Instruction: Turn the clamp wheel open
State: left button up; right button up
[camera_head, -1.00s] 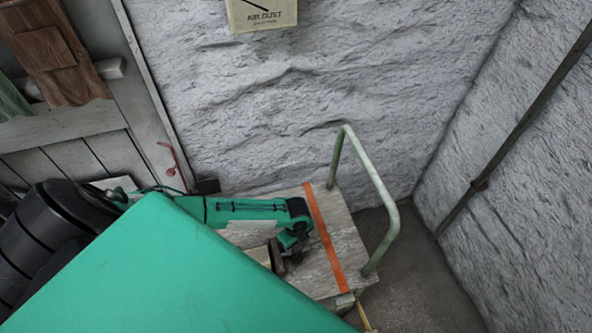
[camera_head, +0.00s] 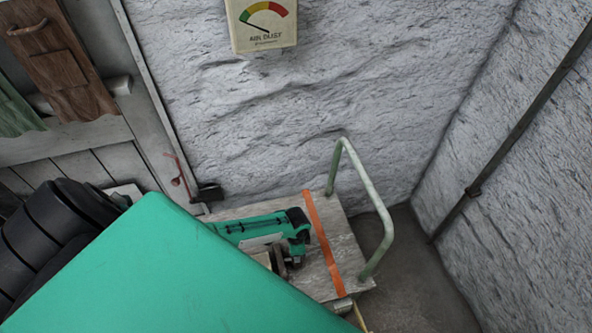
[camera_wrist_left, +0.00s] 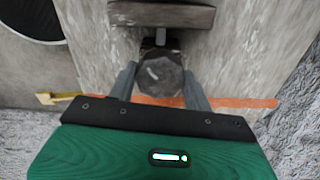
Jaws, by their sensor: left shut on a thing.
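The clamp wheel (camera_wrist_left: 160,73) is a dark, faceted knob with a small light mark, in the middle of the left wrist view. A short grey stem joins it to a dark bar (camera_wrist_left: 165,15) of the clamp. My left gripper (camera_wrist_left: 161,88) is shut on the wheel, with one grey finger on each side of it. In the head view my left gripper (camera_head: 291,262) is small, beside the clamp on the cart top, and the wheel there is too small and covered to make out. My right gripper is not in view.
A cart (camera_head: 343,244) with a worn top, an orange strap (camera_head: 322,238) and a pale green handle (camera_head: 366,190) stands by rough white walls. A dust gauge (camera_head: 262,22) hangs on the wall. Bare floor (camera_head: 415,270) shows right of the cart. My green body part covers the lower left.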

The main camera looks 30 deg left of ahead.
pick_arm(q)
jog(key=n+p, duration=0.1)
jog(key=n, duration=0.1)
jog(key=n+p, duration=0.1)
jog(key=n, duration=0.2)
jog(key=shift+a+r+n+p, duration=0.1)
jog(key=shift+r+n+p, duration=0.1)
jog(key=shift+n+p, duration=0.15)
jog(key=n+p, duration=0.1)
jog(key=n, duration=0.2)
jog(key=shift+f+n+p, duration=0.1)
jog(key=shift+n+p, duration=0.35)
jog(key=shift+n, duration=0.7)
jog(key=o, duration=1)
jog(key=shift+c, duration=0.2)
